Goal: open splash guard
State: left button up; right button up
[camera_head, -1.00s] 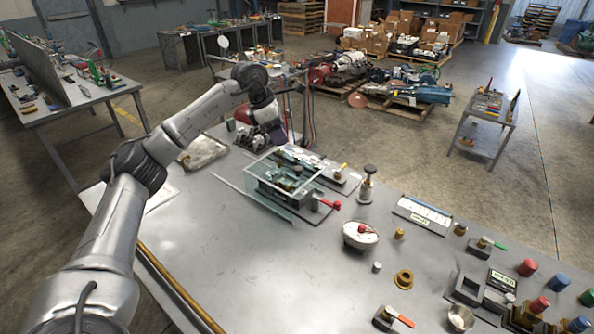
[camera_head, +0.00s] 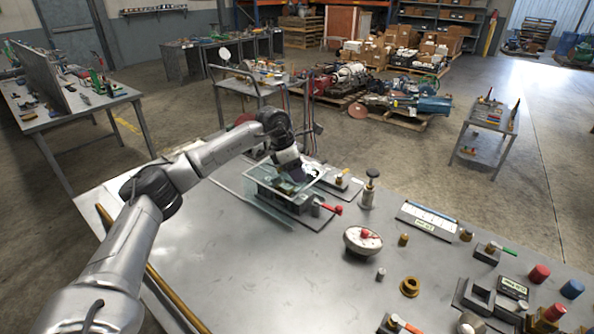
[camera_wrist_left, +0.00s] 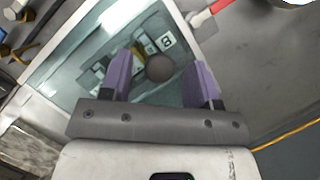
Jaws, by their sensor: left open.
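The splash guard (camera_head: 270,190) is a clear pane with a pale rim, lying over a dark fixture with a red-tipped lever (camera_head: 333,209) at its near right corner. In the left wrist view its greenish pane (camera_wrist_left: 72,78) fills the upper left and middle. My left gripper (camera_head: 303,177) is over the guard's far side, jaws open and empty. In the wrist view its purple fingers (camera_wrist_left: 160,62) stand apart on either side of a dark round knob (camera_wrist_left: 159,68). I cannot tell whether they touch it. My arm hides part of the guard's far edge. My right gripper is not in view.
A white round dial (camera_head: 362,240) with a red knob and a dark-topped post (camera_head: 369,188) stand right of the guard. A labelled white plate (camera_head: 428,220) and several coloured knobs lie further right. The bench (camera_head: 250,280) is clear in front of the guard.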

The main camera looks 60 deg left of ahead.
pick_arm(q)
grip_shut()
dwell(0.6)
